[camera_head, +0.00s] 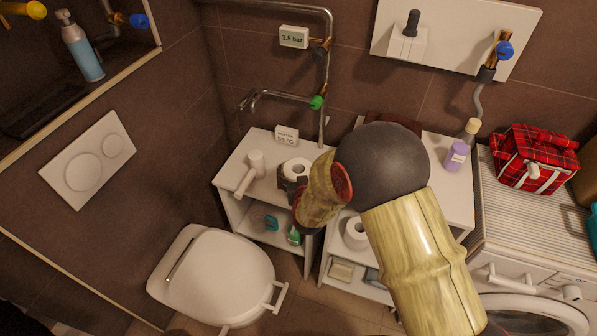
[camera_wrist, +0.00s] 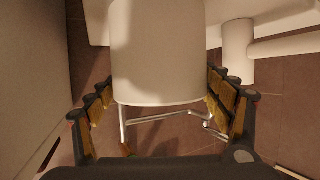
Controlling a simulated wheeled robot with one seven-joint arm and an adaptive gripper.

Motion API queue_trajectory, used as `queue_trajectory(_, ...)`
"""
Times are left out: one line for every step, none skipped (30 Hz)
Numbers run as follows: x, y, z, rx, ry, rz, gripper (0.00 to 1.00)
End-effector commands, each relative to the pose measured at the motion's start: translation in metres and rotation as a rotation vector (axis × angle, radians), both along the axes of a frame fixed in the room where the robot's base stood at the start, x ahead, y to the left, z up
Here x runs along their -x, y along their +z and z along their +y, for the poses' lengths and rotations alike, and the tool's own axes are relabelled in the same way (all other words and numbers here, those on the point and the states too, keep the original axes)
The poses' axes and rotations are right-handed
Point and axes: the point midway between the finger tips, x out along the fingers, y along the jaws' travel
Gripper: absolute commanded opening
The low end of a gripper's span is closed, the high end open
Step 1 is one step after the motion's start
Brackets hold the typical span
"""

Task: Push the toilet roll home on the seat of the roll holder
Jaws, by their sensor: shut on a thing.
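A white toilet roll (camera_head: 296,166) stands at the top of the left white cabinet, its round end with the dark core hole facing up. My gripper (camera_head: 289,183) is shut on it; in the wrist view the roll's white side (camera_wrist: 156,50) fills the space between the yellow finger pads. A white fitting with a short round post and a bar (camera_head: 253,168), perhaps the roll holder, is left of the roll and apart from it. It also shows at the right of the wrist view (camera_wrist: 238,52). The roll's underside and any seat beneath it are hidden.
A second roll (camera_head: 356,232) stands in the right cabinet (camera_head: 447,197). A small sign (camera_head: 286,135) is behind the held roll. Pipes with a green valve (camera_head: 317,102) rise behind. The toilet (camera_head: 215,275) is at lower left, with open floor between it and the cabinets.

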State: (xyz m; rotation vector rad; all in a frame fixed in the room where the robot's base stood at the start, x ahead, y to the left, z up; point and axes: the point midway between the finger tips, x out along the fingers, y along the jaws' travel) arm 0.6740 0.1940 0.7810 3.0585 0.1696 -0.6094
Motion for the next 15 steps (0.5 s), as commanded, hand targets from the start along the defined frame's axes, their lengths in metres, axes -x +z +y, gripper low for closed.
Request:
queue_trajectory(-0.0002, -0.0015, 0.0001, 0.000, 0.000, -0.001, 0.51)
queue_trajectory(-0.0003, -0.0022, 0.0001, 0.000, 0.000, -0.001, 0.51)
queue_trajectory(-0.0002, -0.0031, 0.0001, 0.000, 0.000, -0.001, 0.51)
queue_trajectory(-0.0003, -0.0038, 0.0001, 0.000, 0.000, -0.001, 0.51)
queue_trajectory(-0.0002, -0.0044, 0.0001, 0.000, 0.000, -0.001, 0.51)
queue_trajectory(-0.0002, -0.0054, 0.0000, 0.000, 0.000, -0.001, 0.51)
queue_trajectory(-0.0002, -0.0060, 0.0001, 0.000, 0.000, -0.001, 0.51)
queue_trajectory(-0.0002, -0.0067, 0.0000, 0.000, 0.000, -0.001, 0.51)
queue_trajectory(-0.0002, -0.0076, 0.0000, 0.000, 0.000, -0.001, 0.51)
queue_trajectory(-0.0003, -0.0082, 0.0001, 0.000, 0.000, -0.001, 0.51)
queue_trajectory(-0.0003, -0.0081, 0.0001, 0.000, 0.000, -0.001, 0.80)
queue_trajectory(-0.0002, -0.0076, 0.0001, 0.000, 0.000, -0.001, 0.82)
queue_trajectory(-0.0002, -0.0075, 0.0002, 0.000, 0.000, -0.001, 0.84)
queue_trajectory(-0.0002, -0.0073, 0.0000, 0.000, 0.000, -0.001, 0.86)
queue_trajectory(-0.0002, -0.0074, 0.0000, 0.000, 0.000, -0.001, 0.88)
